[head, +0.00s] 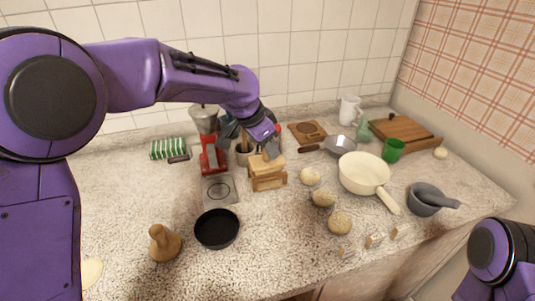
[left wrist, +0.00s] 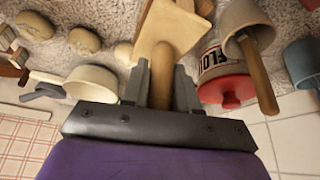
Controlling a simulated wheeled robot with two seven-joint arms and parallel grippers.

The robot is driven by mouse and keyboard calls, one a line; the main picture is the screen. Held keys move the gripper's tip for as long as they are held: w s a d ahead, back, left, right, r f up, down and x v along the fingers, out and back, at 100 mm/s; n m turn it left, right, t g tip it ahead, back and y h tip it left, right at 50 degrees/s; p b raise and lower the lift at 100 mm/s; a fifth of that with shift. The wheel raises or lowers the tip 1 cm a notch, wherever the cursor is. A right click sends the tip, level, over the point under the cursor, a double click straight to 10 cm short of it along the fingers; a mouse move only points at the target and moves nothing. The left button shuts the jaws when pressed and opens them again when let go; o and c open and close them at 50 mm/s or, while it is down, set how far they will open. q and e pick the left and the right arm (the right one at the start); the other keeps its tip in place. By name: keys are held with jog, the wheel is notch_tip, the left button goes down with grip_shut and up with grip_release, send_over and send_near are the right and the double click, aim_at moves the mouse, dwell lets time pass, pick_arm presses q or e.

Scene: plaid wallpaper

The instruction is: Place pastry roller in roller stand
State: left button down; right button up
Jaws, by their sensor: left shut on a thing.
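My left gripper (head: 266,143) is shut on the handle of the pastry roller (head: 264,162), just above the wooden roller stand (head: 269,182). The roller's pale wooden body lies at the top of the stand; I cannot tell whether it rests in it or hangs just over it. In the left wrist view, the brown handle of the pastry roller (left wrist: 163,62) stands between the two fingers (left wrist: 161,88), with a pale wooden piece beyond it. Only part of my right arm shows at the lower right of the head view; its gripper is out of view.
A red scale (head: 213,157) and a black pan (head: 217,229) stand left of the stand. Dough balls (head: 323,198) and a cream pan (head: 364,173) are to the right. A flour jar (left wrist: 224,82) and a utensil pot (left wrist: 247,28) are close to the gripper.

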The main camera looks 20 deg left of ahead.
pick_arm(q)
jog(key=f, duration=0.3)
jog(key=shift+w, duration=0.35)
jog(key=shift+s, duration=0.2)
jog(key=c, duration=1)
grip_release()
jog(key=shift+o, duration=0.7)
jog(key=shift+f, duration=0.1)
jog(key=v, duration=1.2)
